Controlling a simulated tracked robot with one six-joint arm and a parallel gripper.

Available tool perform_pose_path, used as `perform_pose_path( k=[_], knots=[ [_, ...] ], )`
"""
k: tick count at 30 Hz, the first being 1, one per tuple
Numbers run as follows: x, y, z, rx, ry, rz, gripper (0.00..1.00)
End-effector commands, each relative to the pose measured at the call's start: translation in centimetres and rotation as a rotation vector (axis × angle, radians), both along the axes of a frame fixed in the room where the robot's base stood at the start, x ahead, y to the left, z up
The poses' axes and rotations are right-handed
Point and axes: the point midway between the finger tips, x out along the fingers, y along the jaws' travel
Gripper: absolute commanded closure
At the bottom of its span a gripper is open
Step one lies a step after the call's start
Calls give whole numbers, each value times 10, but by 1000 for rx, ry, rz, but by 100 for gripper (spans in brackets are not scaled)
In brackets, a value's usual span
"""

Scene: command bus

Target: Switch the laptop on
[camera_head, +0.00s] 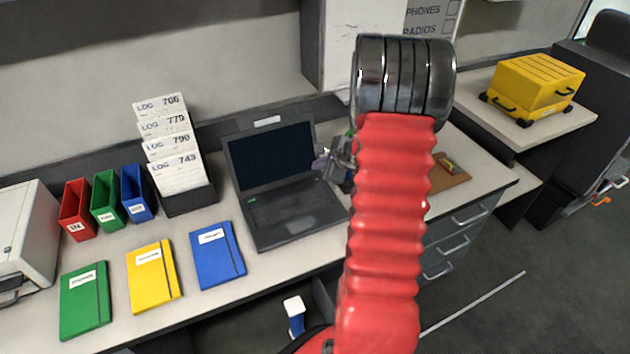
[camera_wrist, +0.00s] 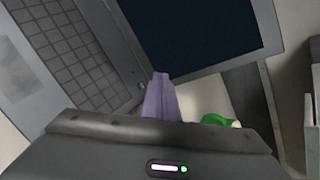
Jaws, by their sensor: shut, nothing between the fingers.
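The dark grey laptop (camera_head: 295,212) stands open on the desk, and its screen (camera_head: 272,156) is dark. In the wrist view the keyboard (camera_wrist: 65,50) is at the left and the dark screen (camera_wrist: 195,35) at the top. A small round button (camera_wrist: 140,86) shows at the keyboard's corner near the hinge. My gripper (camera_head: 321,164) is at the laptop's right side, partly hidden by my arm. Its purple fingers (camera_wrist: 160,76) are shut and empty, with the tips just right of the button in the wrist view. I cannot tell whether they touch the laptop.
Log folders (camera_head: 180,173) and red, green and blue binders (camera_head: 137,195) stand left of the laptop. Green, yellow and blue notebooks (camera_head: 218,255) lie in front of them. A brown board (camera_head: 448,175) lies right of my arm. A yellow case (camera_head: 533,85) sits at the far right.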

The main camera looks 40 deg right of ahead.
Motion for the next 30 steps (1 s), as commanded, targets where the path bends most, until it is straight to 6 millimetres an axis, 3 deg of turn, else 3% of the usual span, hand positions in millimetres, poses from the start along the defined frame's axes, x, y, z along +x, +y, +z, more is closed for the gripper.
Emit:
perform_pose_path(
  k=[9, 30],
  knots=[
    [0, 0, -25, 1, 1, 0, 100],
    [1, 1, -26, 0, -1, 1, 100]
  ],
)
